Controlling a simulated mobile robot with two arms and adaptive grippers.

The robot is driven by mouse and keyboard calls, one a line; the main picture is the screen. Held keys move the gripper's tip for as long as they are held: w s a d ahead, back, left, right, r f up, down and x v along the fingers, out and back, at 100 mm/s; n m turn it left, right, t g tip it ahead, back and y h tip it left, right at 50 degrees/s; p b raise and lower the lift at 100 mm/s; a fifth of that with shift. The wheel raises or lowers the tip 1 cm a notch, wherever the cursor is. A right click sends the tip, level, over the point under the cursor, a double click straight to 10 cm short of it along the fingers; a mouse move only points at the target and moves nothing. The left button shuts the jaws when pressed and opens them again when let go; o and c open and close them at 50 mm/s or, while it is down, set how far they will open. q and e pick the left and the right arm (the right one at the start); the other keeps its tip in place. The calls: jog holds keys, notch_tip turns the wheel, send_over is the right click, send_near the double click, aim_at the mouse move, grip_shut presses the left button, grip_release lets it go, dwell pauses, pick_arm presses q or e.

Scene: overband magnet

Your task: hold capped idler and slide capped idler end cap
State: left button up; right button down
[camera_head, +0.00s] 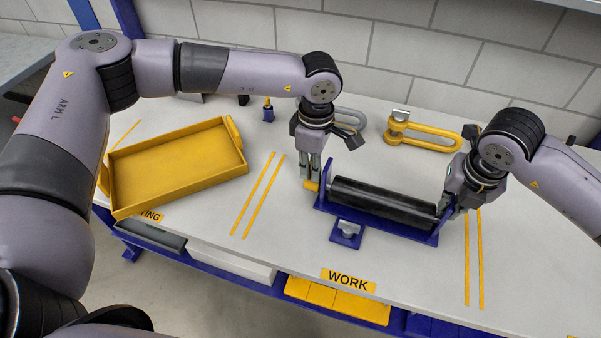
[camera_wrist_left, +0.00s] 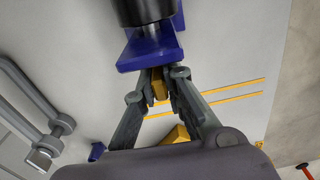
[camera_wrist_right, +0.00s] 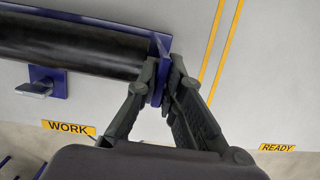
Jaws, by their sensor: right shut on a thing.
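The capped idler (camera_head: 384,201) is a long black roller lying in a blue cradle (camera_head: 375,222). My right gripper (camera_head: 443,208) is at the idler's right end. In the right wrist view its fingers (camera_wrist_right: 163,82) are shut with the cradle's blue end plate (camera_wrist_right: 157,98) between them; the shaft end is hidden. My left gripper (camera_head: 309,178) points down at the idler's left end. A small yellow piece (camera_head: 311,185), perhaps the end cap, is at its fingertips. The left wrist view shows this piece (camera_wrist_left: 159,88) between the fingers, but I cannot tell whether they grip it.
A yellow tray (camera_head: 180,168) stands at the left, empty. A grey shackle-like part (camera_head: 350,122) and a yellow one (camera_head: 425,135) lie behind the cradle. A small blue block with a grey top (camera_head: 346,232) stands in front. The table's front right is clear.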

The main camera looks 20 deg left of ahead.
pick_arm(q)
jog(key=o, duration=0.5)
jog(key=shift+o, duration=0.2)
jog(key=shift+r, duration=0.1)
notch_tip(320, 180, up, 20)
dwell(1.1)
jog(key=shift+d, duration=0.1)
pick_arm(e)
jog(key=c, duration=1.6)
grip_release()
jog(key=shift+c, duration=0.2)
